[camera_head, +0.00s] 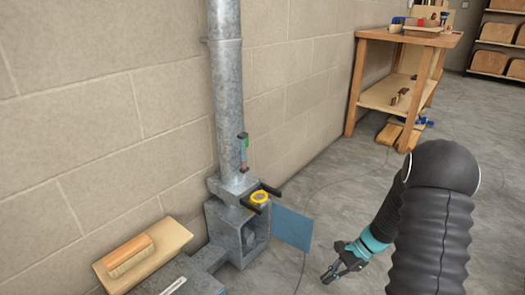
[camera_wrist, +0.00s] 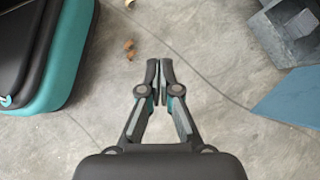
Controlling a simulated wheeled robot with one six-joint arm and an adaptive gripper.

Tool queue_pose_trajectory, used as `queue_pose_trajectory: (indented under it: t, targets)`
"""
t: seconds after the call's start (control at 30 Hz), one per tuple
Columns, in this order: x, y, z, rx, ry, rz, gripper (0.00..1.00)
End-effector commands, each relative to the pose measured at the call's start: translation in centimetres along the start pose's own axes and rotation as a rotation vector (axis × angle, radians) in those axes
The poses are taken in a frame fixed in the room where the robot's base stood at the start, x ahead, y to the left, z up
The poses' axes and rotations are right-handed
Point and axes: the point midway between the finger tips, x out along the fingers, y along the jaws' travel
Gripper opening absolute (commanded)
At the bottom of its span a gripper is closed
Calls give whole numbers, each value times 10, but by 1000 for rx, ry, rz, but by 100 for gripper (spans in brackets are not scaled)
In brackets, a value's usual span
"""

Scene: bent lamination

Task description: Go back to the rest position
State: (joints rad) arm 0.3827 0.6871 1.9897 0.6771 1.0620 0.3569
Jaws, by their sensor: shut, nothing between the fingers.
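My gripper (camera_head: 331,275) hangs at the end of my black arm, low over the concrete floor at the lower right of the head view. In the wrist view my gripper (camera_wrist: 160,85) has its fingertips together with nothing between them, above bare floor. It is apart from the grey metal machine (camera_head: 240,232) and its blue panel (camera_head: 292,229), which lie to its left in the head view. The blue panel also shows at the right edge of the wrist view (camera_wrist: 292,98).
A wooden board (camera_head: 145,258) is at lower left. A wooden workbench (camera_head: 412,38) stands at the back. Small brown scraps (camera_wrist: 129,47) and a thin cable lie on the floor.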

Motion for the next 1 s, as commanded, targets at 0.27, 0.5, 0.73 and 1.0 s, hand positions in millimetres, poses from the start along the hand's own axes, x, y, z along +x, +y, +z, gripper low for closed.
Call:
queue_pose_trajectory:
  t: [0.27,0.5,0.73,1.0]
  targets:
    - [-56,34,67,-390,202,127,0]
    - [-97,64,117,-674,365,230,0]
    - [-132,92,163,-892,520,309,0]
    - [-166,122,214,-1071,705,353,0]
